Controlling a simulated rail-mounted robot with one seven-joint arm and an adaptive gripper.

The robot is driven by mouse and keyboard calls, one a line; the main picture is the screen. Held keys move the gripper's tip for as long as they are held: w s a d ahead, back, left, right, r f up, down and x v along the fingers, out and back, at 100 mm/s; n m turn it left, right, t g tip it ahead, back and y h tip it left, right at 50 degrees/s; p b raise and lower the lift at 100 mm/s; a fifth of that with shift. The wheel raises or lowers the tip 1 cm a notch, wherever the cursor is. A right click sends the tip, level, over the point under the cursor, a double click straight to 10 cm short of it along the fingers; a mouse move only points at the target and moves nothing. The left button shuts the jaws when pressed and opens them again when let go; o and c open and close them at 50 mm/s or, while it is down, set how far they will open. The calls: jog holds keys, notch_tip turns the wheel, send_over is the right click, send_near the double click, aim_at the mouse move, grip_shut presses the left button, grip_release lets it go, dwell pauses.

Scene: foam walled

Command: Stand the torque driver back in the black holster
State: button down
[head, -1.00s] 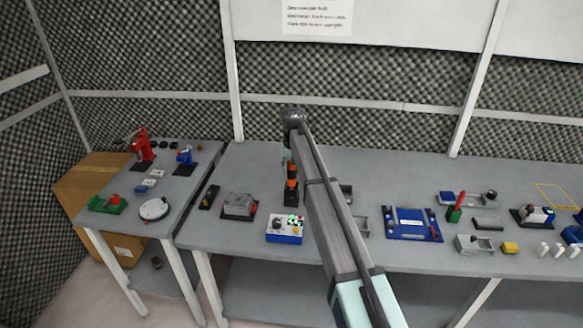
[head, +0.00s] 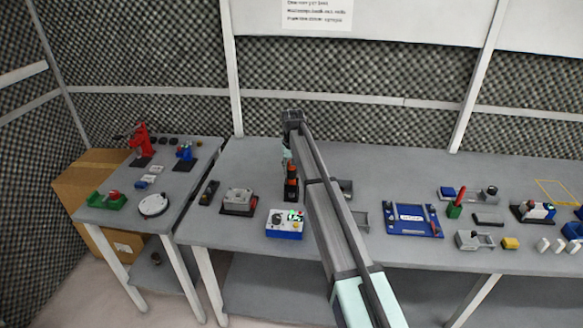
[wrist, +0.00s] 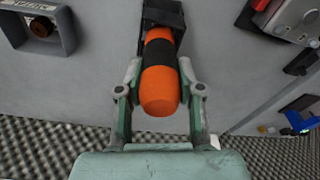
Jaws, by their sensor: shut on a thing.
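The torque driver, orange with a black band, shows large in the wrist view (wrist: 158,88) and small in the head view (head: 291,170). My gripper (wrist: 160,72) is shut on it, with one finger on each side of the orange handle. The black holster (wrist: 168,12) is at the driver's far end in the wrist view. In the head view the holster (head: 291,190) stands on the bench directly below the driver. The driver looks roughly upright and in line with the holster. Its lower end is hidden at the holster, so I cannot tell how deep it sits.
A blue and white control box (head: 285,224) stands just in front of the holster. A grey box on a dark base (head: 238,201) is to the left. Grey bins (head: 360,221) sit right of the holster, partly behind my arm. A blue tray (head: 413,221) lies further right.

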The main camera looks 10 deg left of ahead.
jog(key=shift+f, duration=0.1)
jog(key=c, duration=0.7)
grip_release()
jog(key=shift+o, duration=0.2)
jog(key=r, duration=0.4)
jog(key=s+r, duration=0.1)
jog(key=r, duration=0.7)
jog(key=shift+s+d, duration=0.15)
jog(key=shift+s, duration=0.1)
